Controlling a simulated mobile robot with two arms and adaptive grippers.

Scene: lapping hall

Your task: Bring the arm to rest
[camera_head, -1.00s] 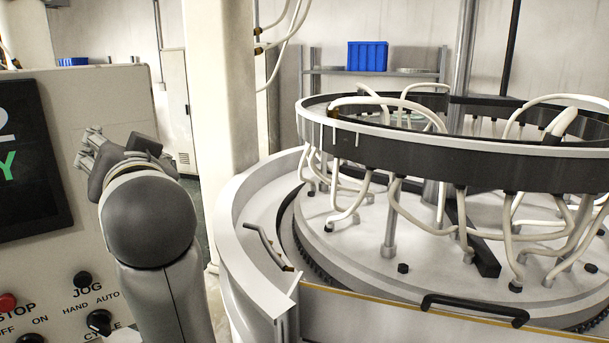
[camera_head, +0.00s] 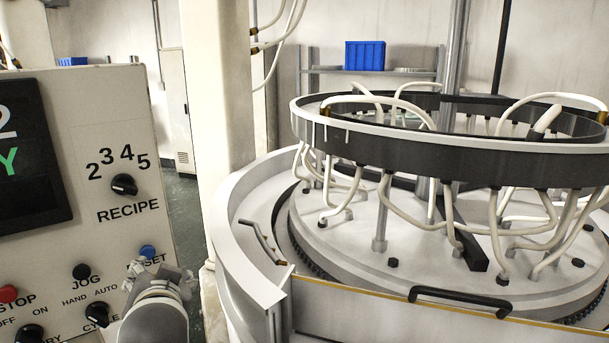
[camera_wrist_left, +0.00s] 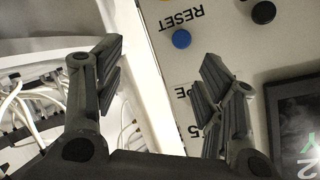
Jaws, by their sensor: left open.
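My left gripper (camera_head: 150,270) shows at the bottom of the head view, in front of the lower right part of the control panel (camera_head: 105,240). Its arm comes up from the bottom edge and hides part of the panel's lower right corner. In the left wrist view the two fingers of my left gripper (camera_wrist_left: 160,85) stand wide apart with nothing between them. Behind them are the panel face and its white edge. My right gripper is in neither view.
The panel carries a recipe knob (camera_head: 124,184), a blue reset button (camera_head: 148,251), a red stop button (camera_head: 8,293) and a screen (camera_head: 30,160). The round lapping machine (camera_head: 235,220) with its hose ring (camera_head: 400,155) fills the right. A blue bin (camera_head: 365,55) stands on a shelf behind.

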